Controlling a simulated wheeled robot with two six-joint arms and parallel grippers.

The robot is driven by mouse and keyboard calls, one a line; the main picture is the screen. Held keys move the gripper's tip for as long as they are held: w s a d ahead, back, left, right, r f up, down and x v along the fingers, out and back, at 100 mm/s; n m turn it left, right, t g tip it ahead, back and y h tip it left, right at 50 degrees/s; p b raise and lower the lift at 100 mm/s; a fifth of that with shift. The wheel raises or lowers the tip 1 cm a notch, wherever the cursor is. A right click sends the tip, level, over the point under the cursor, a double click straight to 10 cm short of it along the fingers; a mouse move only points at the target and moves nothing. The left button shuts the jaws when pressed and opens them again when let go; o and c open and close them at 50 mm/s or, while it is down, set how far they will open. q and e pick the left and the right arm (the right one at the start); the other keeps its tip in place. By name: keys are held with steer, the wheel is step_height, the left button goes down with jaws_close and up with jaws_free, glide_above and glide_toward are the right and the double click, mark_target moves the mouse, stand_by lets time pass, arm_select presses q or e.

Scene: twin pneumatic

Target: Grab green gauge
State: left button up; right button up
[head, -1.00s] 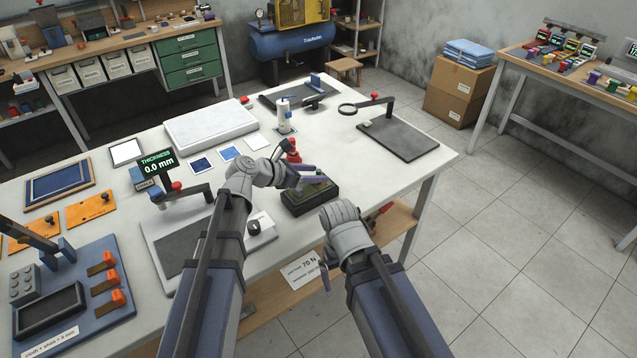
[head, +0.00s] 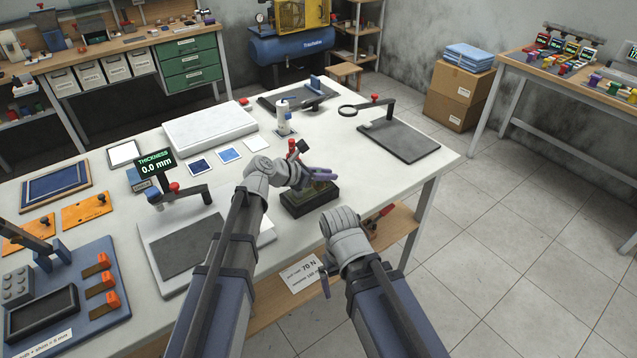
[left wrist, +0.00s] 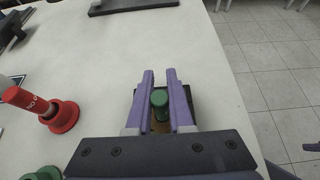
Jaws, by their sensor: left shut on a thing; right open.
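A green round-topped piece, which looks like the green gauge (left wrist: 160,98), stands between the purple fingers of my left gripper (left wrist: 160,96) in the left wrist view. My left gripper (head: 322,178) is shut on it, over a dark block (head: 310,200) near the table's front right edge; the fingers hide the gauge in the head view. A red gauge (left wrist: 50,108) with lettering stands to the left in the left wrist view; it also shows behind my left gripper in the head view (head: 292,146). My right gripper (head: 324,276) is open, low in front of the table edge.
Another green round piece (left wrist: 44,173) is cut off at the lower left of the left wrist view. The table right of the block is clear.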

arm_select(q)
jaws_close()
steer(key=shift+r, duration=0.15)
